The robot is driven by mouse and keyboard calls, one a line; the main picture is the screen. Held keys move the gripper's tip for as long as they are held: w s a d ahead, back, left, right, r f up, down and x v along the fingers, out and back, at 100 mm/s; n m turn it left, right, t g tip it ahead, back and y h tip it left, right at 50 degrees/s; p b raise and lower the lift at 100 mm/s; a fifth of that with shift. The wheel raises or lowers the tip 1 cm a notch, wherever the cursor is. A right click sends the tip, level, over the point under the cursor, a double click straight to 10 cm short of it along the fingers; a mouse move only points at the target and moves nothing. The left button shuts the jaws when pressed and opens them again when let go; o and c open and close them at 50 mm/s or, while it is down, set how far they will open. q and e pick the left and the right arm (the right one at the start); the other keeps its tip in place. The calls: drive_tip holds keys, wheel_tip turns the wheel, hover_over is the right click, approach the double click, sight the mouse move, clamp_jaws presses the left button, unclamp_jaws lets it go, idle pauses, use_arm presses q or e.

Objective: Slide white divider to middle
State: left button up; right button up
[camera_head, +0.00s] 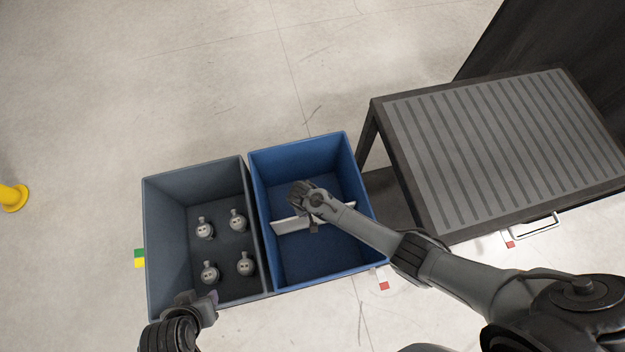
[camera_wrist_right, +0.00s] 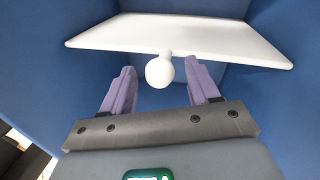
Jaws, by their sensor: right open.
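The white divider (camera_head: 290,224) stands across the blue bin (camera_head: 350,262), around the middle of its length. In the right wrist view the divider (camera_wrist_right: 190,38) spans the upper part, with a round white knob (camera_wrist_right: 160,71) on its near side. My right gripper (camera_wrist_right: 162,92) is open, its purple fingers on either side of the knob, with visible gaps to it. In the head view my right gripper and arm hide part of the divider. My left gripper (camera_head: 205,302) is at the near edge of the grey bin; its finger gap is unclear.
The grey bin (camera_head: 165,215) left of the blue bin holds several round grey parts (camera_head: 238,220). A dark table with a ribbed grey top (camera_head: 490,150) stands at right. A yellow post (camera_head: 13,197) is at far left. Open floor lies behind the bins.

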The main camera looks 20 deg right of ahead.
drive_tip(key=shift+r, duration=0.15)
wheel_tip(320, 180, up, 10)
drive_tip(key=a+p, duration=0.2)
drive_tip(key=p, duration=0.1)
drive_tip(key=shift+r, duration=0.15)
idle(0.4)
